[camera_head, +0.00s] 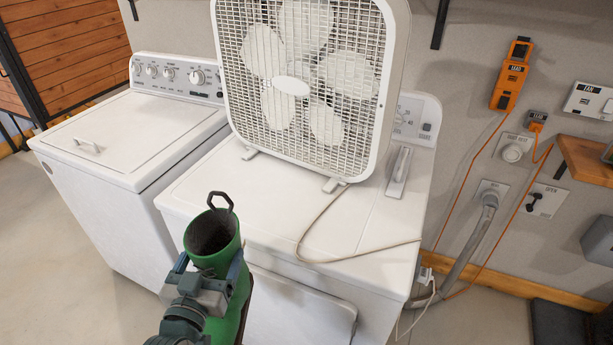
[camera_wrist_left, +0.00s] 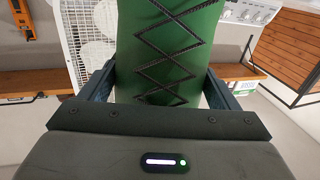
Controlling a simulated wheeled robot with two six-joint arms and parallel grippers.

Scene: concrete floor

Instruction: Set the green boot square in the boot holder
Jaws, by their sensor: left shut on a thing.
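The green boot (camera_head: 213,240) is held upright by my left gripper (camera_head: 209,272) in the head view, with its dark open top facing up and a black loop at the rim. It is in front of the white dryer's near edge. In the left wrist view, the boot's green shaft with black criss-cross lacing (camera_wrist_left: 170,55) fills the space between the two fingers of my left gripper (camera_wrist_left: 160,92). The lower part of the boot is partly hidden by the gripper. The boot holder is not seen in either view. My right gripper is not in view.
A white box fan (camera_head: 308,85) stands on the dryer (camera_head: 265,195), its cord trailing over the top. A washer (camera_head: 130,130) stands to the left. Outlets and an orange device (camera_head: 511,75) are on the wall. A dark low thing (camera_head: 556,325) lies at bottom right. Floor is clear at left.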

